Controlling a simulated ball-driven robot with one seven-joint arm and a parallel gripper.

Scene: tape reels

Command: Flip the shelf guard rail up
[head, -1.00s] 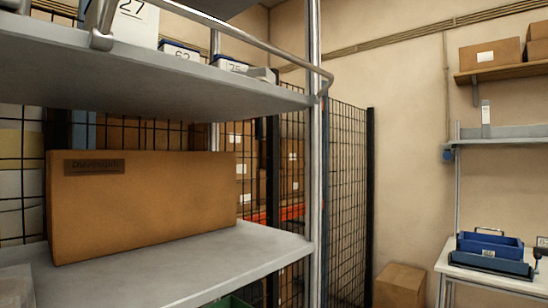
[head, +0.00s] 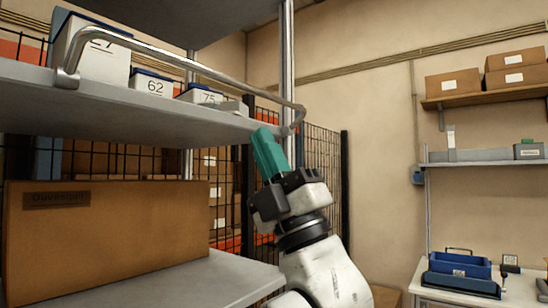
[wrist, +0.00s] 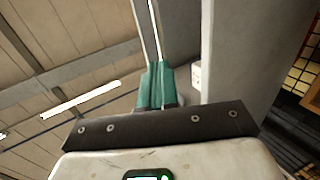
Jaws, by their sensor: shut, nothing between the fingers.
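The guard rail (head: 185,62) is a bent grey metal tube at the front edge of the upper shelf (head: 120,103). Its left end sits in a bracket at the shelf edge, and its long bar runs above the shelf board to a bend by the right upright. My gripper (head: 262,133) is at the shelf's right front corner, below the rail's bar and left of its right bend. Its teal fingers are shut together and empty, pointing up. In the wrist view the fingers (wrist: 157,82) also show closed, beside a broad grey surface; I cannot tell whether they touch anything.
Numbered boxes (head: 152,83) stand on the upper shelf behind the rail. A large cardboard box (head: 110,230) sits on the lower shelf (head: 215,280). The metal upright (head: 287,60) is close to my gripper. A wall shelf and a bench with a blue tray (head: 460,264) stand at right.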

